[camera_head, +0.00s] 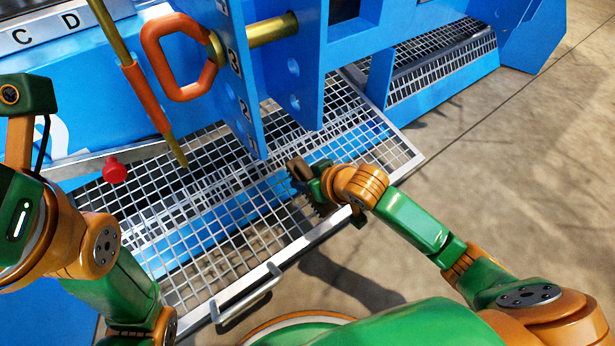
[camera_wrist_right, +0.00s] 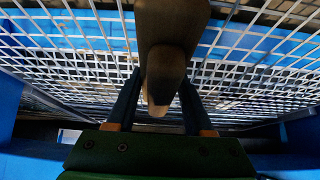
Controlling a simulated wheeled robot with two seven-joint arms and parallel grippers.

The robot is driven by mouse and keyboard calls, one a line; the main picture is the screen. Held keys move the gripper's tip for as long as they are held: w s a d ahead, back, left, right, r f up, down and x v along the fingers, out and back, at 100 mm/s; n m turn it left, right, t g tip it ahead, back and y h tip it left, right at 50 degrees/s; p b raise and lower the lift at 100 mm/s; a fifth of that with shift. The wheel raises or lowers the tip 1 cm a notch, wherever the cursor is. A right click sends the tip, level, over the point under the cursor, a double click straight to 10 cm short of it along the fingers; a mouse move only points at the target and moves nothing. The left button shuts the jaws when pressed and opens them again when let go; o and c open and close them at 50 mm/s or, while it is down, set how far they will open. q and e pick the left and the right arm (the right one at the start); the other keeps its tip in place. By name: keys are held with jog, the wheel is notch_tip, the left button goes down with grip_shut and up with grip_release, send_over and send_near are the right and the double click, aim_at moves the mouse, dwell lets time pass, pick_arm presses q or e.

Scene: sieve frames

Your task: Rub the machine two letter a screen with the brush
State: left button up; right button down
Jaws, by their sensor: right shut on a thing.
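A wire mesh screen in a silver frame (camera_head: 262,277) slopes out from the blue machine, its handle at the lower edge. My right gripper (camera_head: 312,183) is over the right part of this mesh, shut on a dark brown brush (camera_head: 298,170). In the right wrist view the brush (camera_wrist_right: 165,50) sits between the two dark fingers (camera_wrist_right: 160,100), with mesh (camera_wrist_right: 70,40) behind it. I cannot tell whether the brush touches the mesh. My left arm is at the left edge; its gripper fingers do not show. No letter A is visible.
A blue post (camera_head: 243,90) marked 3 and 2 stands beside the mesh. An orange loop handle (camera_head: 158,70), an orange-sleeved rod (camera_head: 147,98) and a red knob (camera_head: 115,170) are at left. The panel (camera_head: 50,30) reads C and D. Another mesh (camera_head: 440,65) lies behind; floor at right is clear.

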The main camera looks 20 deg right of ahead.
jog(key=shift+w+a+f+b, duration=0.1)
jog(key=shift+f+b, duration=0.1)
jog(key=shift+f, duration=0.25)
jog(key=shift+w+f+b, duration=0.1)
jog(key=shift+f+b, duration=0.05)
jog(key=shift+f, duration=0.25)
